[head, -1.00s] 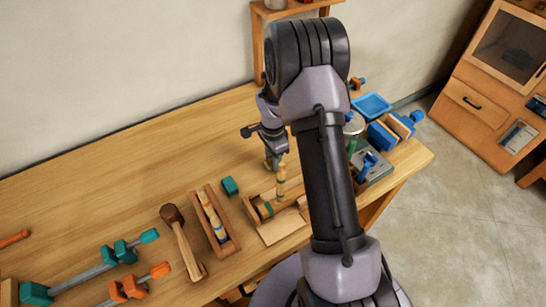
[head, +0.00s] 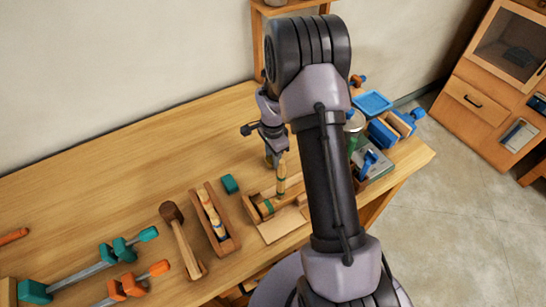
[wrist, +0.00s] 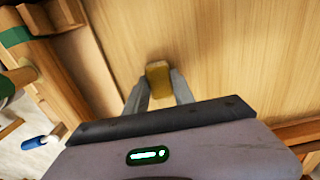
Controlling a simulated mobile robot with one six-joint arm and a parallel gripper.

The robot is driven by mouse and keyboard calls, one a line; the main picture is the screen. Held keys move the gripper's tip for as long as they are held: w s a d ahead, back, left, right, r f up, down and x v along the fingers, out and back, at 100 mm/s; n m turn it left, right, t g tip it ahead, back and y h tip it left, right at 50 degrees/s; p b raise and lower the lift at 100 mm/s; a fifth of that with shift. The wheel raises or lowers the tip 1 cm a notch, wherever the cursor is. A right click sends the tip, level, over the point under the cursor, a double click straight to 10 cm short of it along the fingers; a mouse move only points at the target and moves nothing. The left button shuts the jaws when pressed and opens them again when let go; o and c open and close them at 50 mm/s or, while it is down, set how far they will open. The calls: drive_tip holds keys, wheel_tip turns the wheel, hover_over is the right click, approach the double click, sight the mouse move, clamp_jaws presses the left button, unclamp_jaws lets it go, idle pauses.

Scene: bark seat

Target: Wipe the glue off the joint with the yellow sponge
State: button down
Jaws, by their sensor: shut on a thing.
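My gripper (wrist: 158,90) is shut on the yellow sponge (wrist: 158,76), which sits between the two grey fingertips in the wrist view. In the head view my gripper (head: 270,152) hangs over the bench just behind and left of the upright wooden piece (head: 281,180) with green bands. That piece meets a lying round wooden piece (head: 266,207) in a wooden cradle, forming the joint. The sponge appears apart from the joint. In the wrist view the banded wood (wrist: 18,38) shows at the left edge.
A teal block (head: 230,184), a wooden trough (head: 214,220) with a banded rod and a mallet (head: 180,240) lie left of the joint. Clamps (head: 90,270) lie farther left. Blue tools (head: 385,130) stand at the right. The bench's back left (head: 120,160) is clear.

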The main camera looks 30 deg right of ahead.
drive_tip(key=shift+f+b, duration=0.35)
drive_tip(key=c, duration=0.7)
unclamp_jaws()
drive_tip(key=shift+o, duration=0.2)
drive_tip(key=shift+r, duration=0.2)
drive_tip(key=shift+r+p, duration=2.2)
drive_tip(key=shift+r, duration=1.25)
drive_tip(key=shift+f, duration=0.1)
